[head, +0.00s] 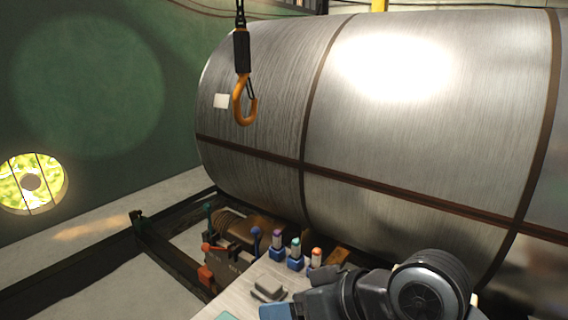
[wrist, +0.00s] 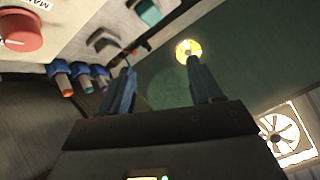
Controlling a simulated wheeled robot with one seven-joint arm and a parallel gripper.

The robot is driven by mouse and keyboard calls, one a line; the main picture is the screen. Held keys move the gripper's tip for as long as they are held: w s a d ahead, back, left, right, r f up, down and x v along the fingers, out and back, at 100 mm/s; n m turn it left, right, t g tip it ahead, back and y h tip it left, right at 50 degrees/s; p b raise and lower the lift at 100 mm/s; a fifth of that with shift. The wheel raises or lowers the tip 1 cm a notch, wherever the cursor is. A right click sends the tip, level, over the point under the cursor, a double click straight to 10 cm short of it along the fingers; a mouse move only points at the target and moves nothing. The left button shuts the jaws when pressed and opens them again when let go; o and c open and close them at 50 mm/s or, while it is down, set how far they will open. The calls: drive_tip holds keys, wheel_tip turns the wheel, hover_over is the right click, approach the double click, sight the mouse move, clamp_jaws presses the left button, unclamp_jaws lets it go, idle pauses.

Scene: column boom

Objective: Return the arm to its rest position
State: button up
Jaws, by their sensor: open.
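My gripper (wrist: 160,68) is open in the wrist view, with two dark blue fingers spread apart and nothing between them. Part of my arm (head: 425,288) shows at the lower right of the head view, in front of the big coil and over the light-coloured panel. The fingers cannot be made out clearly in the head view. In the wrist view the fingers point towards the dark green wall, with the panel (wrist: 68,42) beyond them at the upper left.
A large banded metal cylinder (head: 400,90) fills the right. An orange hook (head: 243,105) hangs before it. Several capped pieces in blue holders (head: 295,263) stand by the panel. A red knob (wrist: 28,28) sits on it. Dark frame rails (head: 165,262) lie left; a fan (wrist: 285,134) is right.

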drive_tip(key=s+d+f+m+t+h, duration=0.3)
drive_tip(key=s+d+f+m+t, duration=0.15)
drive_tip(key=s, duration=0.55)
drive_tip(key=s+d+f+m+t+h, duration=0.4)
drive_tip(key=s+d+m, duration=0.15)
drive_tip(key=s, duration=0.45)
drive_tip(key=s+d+r+n+h, duration=0.1)
drive_tip(key=s+d+r+n, duration=0.1)
drive_tip(key=s+d, duration=0.3)
drive_tip(key=s+d+r+n+h, duration=0.1)
drive_tip(key=s+d+r, duration=0.2)
drive_tip(key=s, duration=0.7)
drive_tip(key=shift+s+d+n+t, duration=0.25)
drive_tip(key=shift+d+n+t, duration=0.2)
drive_tip(key=shift+d, duration=0.65)
